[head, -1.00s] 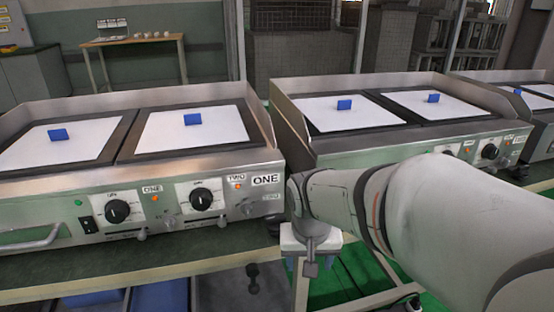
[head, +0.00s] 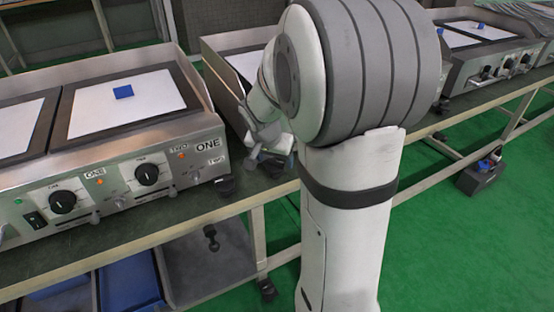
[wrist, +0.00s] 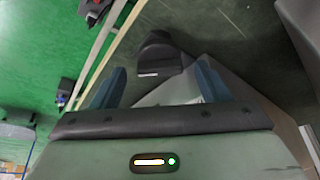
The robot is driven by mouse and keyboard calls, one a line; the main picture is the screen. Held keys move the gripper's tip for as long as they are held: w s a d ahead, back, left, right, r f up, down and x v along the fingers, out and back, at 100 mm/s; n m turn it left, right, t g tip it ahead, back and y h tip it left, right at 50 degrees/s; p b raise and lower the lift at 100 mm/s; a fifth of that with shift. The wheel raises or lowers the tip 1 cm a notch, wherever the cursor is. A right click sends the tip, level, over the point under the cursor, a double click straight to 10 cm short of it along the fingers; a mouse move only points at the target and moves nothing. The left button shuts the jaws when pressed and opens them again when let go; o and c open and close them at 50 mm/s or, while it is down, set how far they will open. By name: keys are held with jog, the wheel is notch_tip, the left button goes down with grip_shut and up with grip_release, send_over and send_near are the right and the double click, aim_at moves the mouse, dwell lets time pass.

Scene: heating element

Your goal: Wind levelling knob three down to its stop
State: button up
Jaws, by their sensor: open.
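In the wrist view a dark rounded knob (wrist: 158,52) with a short white mark stands on the dark green bench top. My gripper (wrist: 160,70) is open, with one blue-grey finger to each side of the knob's near side. The knob lies just beyond or between the fingertips; I cannot tell whether they touch it. No number on it is readable. In the head view my gripper (head: 272,145) is low at the left front of the second griddle (head: 232,65), largely hidden by my arm. A black knob (head: 272,166) shows just below it.
A third griddle (head: 490,50) stands right.

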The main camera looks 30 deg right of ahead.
jog(key=shift+d+f, duration=0.1)
jog(key=shift+f, duration=0.1)
jog(key=shift+c, duration=0.2)
jog(key=c, duration=0.9)
jog(key=shift+o, duration=0.3)
jog(key=shift+d, duration=0.4)
jog(key=shift+a, duration=0.4)
jog(key=shift+c, duration=0.3)
jog(key=o, duration=0.9)
jog(key=shift+o, duration=0.2)
jog(key=shift+r, duration=0.15)
